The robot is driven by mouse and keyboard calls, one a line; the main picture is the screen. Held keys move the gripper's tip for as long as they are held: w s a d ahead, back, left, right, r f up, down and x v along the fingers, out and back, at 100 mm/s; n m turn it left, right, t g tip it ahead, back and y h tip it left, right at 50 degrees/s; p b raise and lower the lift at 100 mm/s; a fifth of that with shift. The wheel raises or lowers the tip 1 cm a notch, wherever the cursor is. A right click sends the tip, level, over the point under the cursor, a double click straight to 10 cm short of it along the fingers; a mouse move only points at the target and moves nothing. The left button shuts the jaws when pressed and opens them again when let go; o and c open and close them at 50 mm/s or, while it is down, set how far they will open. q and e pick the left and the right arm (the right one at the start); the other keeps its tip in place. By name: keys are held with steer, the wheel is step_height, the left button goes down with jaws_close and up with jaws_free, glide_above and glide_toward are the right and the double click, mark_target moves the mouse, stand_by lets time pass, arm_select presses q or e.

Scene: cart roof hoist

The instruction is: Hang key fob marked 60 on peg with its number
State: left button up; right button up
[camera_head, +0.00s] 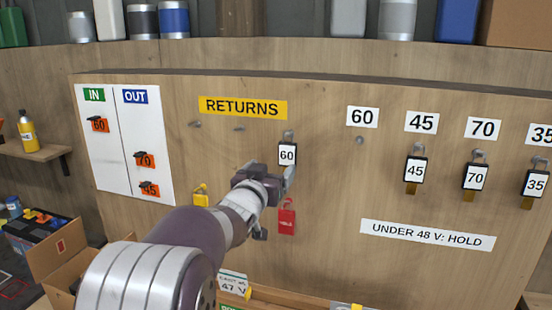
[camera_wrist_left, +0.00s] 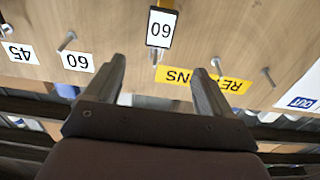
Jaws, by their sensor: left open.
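The key fob marked 60 (camera_head: 288,155) is a black-framed white tag hanging on a peg right of the yellow RETURNS sign (camera_head: 243,108). My left gripper (camera_head: 274,200) is open and empty, just below and in front of the fob. In the left wrist view, which is upside down, the fob (camera_wrist_left: 161,28) shows beyond the gap between the fingers (camera_wrist_left: 158,70), apart from both. The bare peg (camera_head: 359,140) sits under the wall label 60 (camera_head: 362,117); the label also shows in the wrist view (camera_wrist_left: 77,61). My right gripper is not in view.
Fobs 45 (camera_head: 415,170), 70 (camera_head: 475,176) and 35 (camera_head: 536,184) hang under their labels. A red tag (camera_head: 287,220) and a yellow padlock (camera_head: 201,195) hang near my left arm. The IN/OUT board (camera_head: 126,175) is at left.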

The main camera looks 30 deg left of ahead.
mark_target(287, 149)
arm_select(q)
steer(key=p+x, duration=0.4)
steer(key=x, duration=0.7)
steer(key=shift+d, duration=0.2)
steer(key=shift+w+a, duration=0.25)
steer(key=shift+f, duration=0.1)
steer(key=shift+w+d, duration=0.1)
steer(key=c, duration=1.3)
steer(key=shift+r+p, duration=0.35)
